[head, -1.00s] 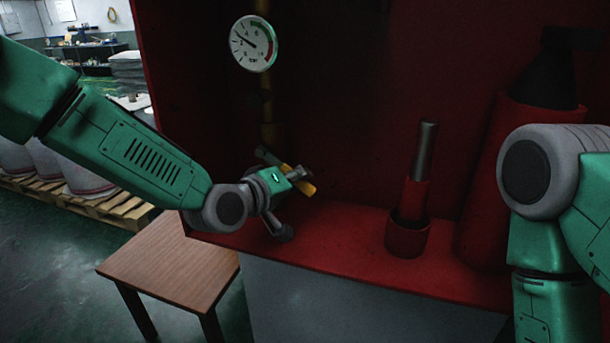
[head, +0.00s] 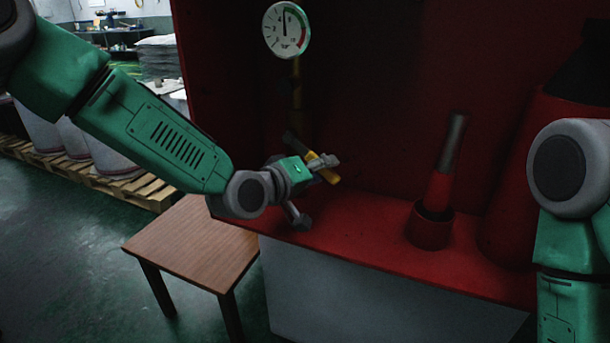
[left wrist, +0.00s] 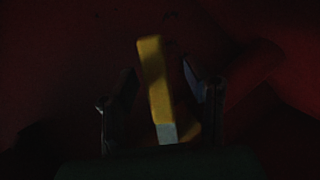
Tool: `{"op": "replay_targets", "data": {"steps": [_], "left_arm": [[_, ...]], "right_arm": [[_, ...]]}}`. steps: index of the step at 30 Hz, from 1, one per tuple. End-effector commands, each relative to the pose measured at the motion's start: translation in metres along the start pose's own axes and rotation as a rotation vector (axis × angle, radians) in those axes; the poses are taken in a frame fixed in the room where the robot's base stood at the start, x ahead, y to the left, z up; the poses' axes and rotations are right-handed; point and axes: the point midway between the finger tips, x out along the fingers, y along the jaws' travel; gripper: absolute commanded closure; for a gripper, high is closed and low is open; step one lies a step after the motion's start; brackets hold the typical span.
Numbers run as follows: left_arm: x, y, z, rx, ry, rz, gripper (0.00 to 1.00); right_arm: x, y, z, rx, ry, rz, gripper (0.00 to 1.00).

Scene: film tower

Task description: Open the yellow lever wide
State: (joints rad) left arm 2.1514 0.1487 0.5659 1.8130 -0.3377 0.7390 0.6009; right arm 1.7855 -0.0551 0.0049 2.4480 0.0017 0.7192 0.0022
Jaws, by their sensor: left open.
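The yellow lever (head: 332,176) sits on the pipe below the gauge inside the red cabinet and slants down to the right. My left gripper (head: 328,163) is at the lever and partly covers it. In the left wrist view the lever (left wrist: 154,75) stands between the two spread fingers of the left gripper (left wrist: 158,88), with dark gaps at both sides. That view is dark, so light contact cannot be ruled out. The right arm shows at the right edge, but its gripper is out of view.
A round gauge (head: 286,30) hangs above the lever, its needle pointing about straight up. A red holder (head: 430,228) with a grey-tipped cylinder and a large red cylinder (head: 515,190) stand to the right. A wooden table (head: 190,243) stands at the lower left.

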Motion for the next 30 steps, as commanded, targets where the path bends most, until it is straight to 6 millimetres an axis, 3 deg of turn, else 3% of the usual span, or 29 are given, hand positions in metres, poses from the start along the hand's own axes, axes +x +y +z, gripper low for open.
{"op": "replay_targets", "data": {"steps": [15, 21, 29, 30], "left_arm": [[-0.101, -0.002, -0.001, -0.003, 0.0, -0.001, 0.59], [-0.116, -0.002, 0.0, -0.002, -0.001, 0.001, 0.59], [-0.116, -0.002, 0.0, -0.001, -0.001, 0.0, 0.59], [-0.116, -0.002, 0.0, 0.0, -0.001, 0.0, 0.69]], "right_arm": [[0.0, 0.0, -0.001, 0.0, 0.0, 0.0, 0.6], [0.0, 0.0, -0.001, 0.0, 0.0, 0.0, 0.6], [0.001, 0.0, -0.001, 0.0, -0.003, 0.0, 0.6], [0.001, 0.0, -0.002, 0.0, -0.003, 0.0, 0.6]]}}
